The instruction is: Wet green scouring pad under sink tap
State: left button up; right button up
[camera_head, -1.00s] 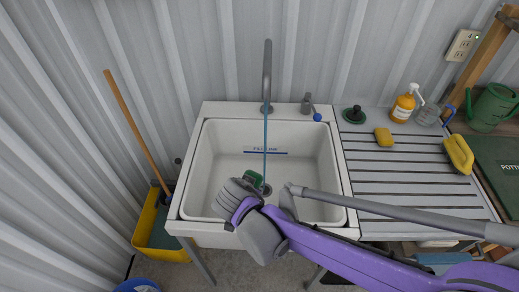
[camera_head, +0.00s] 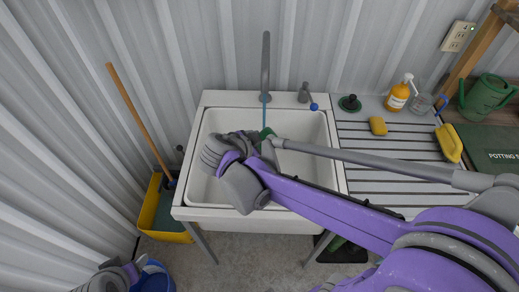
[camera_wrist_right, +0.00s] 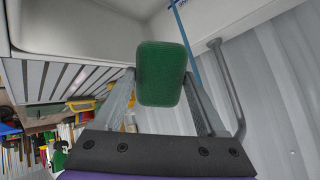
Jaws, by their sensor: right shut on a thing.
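The green scouring pad (camera_wrist_right: 160,73) is held between the two fingers of my right gripper (camera_wrist_right: 160,90). In the head view only a small piece of the pad (camera_head: 266,132) shows above my right gripper (camera_head: 268,142); the wrist hides the rest. The white sink (camera_head: 328,160) is below it. The grey tap (camera_head: 266,68) stands at the sink's back edge and runs a thin blue stream of water (camera_head: 265,114). In the wrist view the stream (camera_wrist_right: 186,42) passes at the pad's upper right; exact contact is unclear. My left gripper (camera_head: 122,274) is at the bottom left, partly cut off.
The drainboard (camera_head: 375,165) at right holds a yellow sponge (camera_head: 378,126), a soap bottle (camera_head: 398,97) and a yellow object (camera_head: 449,144). A tap lever (camera_head: 305,93) stands at the sink's back. A yellow bucket (camera_head: 150,208) and a blue bucket (camera_head: 156,278) stand left.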

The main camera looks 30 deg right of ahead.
aim_at(265, 131)
jog(key=w+d, duration=0.2)
jog(key=w+d+f+b, duration=0.1)
jog(key=w, duration=0.1)
jog(key=shift+w+d+f, duration=0.15)
jog(key=shift+w+d, duration=0.1)
jog(key=shift+d, duration=0.15)
pick_arm(q)
jog(key=shift+s+f, duration=0.25)
jog(key=shift+f, duration=0.3)
jog(key=shift+s+f, duration=0.25)
jog(key=shift+f, duration=0.25)
pick_arm(e)
jog(key=shift+w+d+f, duration=0.15)
jog(key=shift+w+d, duration=0.4)
jog(key=shift+w, duration=0.15)
jog(key=shift+w+d+f, duration=0.15)
jog(key=shift+w+d, duration=0.4)
jog(key=shift+w, duration=0.15)
pick_arm(q)
jog(key=shift+w+r, duration=0.2)
jog(key=shift+r, duration=0.25)
pick_arm(e)
jog(key=shift+s+a, duration=1.3)
jog(key=shift+s, duration=0.3)
jog(key=shift+s+a, duration=1.25)
jog(key=shift+s, duration=0.3)
